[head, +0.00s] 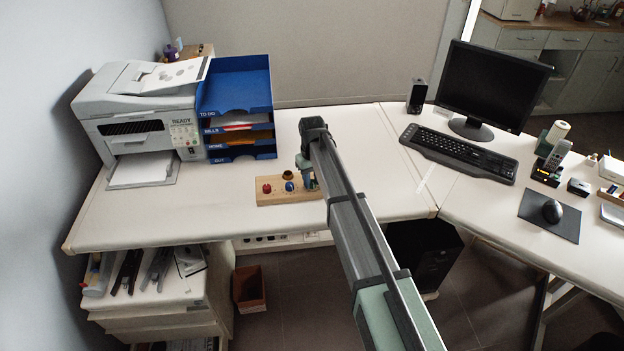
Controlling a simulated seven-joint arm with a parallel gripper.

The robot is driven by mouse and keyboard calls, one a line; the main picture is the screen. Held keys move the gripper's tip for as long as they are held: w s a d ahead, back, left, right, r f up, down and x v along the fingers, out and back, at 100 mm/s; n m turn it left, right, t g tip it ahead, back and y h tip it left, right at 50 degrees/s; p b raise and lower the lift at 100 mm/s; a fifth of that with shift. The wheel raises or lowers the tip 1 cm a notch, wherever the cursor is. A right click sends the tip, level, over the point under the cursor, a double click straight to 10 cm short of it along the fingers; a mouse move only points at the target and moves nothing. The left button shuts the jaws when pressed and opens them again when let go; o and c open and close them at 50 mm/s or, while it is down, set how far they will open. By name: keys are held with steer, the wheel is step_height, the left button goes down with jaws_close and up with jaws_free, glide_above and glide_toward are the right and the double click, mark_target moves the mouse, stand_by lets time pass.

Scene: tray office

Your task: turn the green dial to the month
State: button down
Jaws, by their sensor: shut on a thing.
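A light wooden dial board (270,200) lies on the white desk in front of the blue tray stack. A red dial (267,188) is on its left and a blue dial (289,187) near its middle. My gripper (309,184) points down over the right part of the board. It is shut on the green dial, which is mostly hidden behind the fingers and arm. The month marks around it are too small and covered to read.
A brown round object (288,174) is at the board's back edge. A blue tray stack (240,92) and a printer (140,105) stand behind to the left. A keyboard (458,153) and monitor (495,85) are at right. The desk (170,218) is clear left of the board.

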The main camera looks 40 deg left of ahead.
mark_target(312, 182)
steer(key=c, duration=0.8)
jaws_free()
steer(key=shift+r, duration=0.1)
step_height(312, 182, up, 14)
stand_by(0.4)
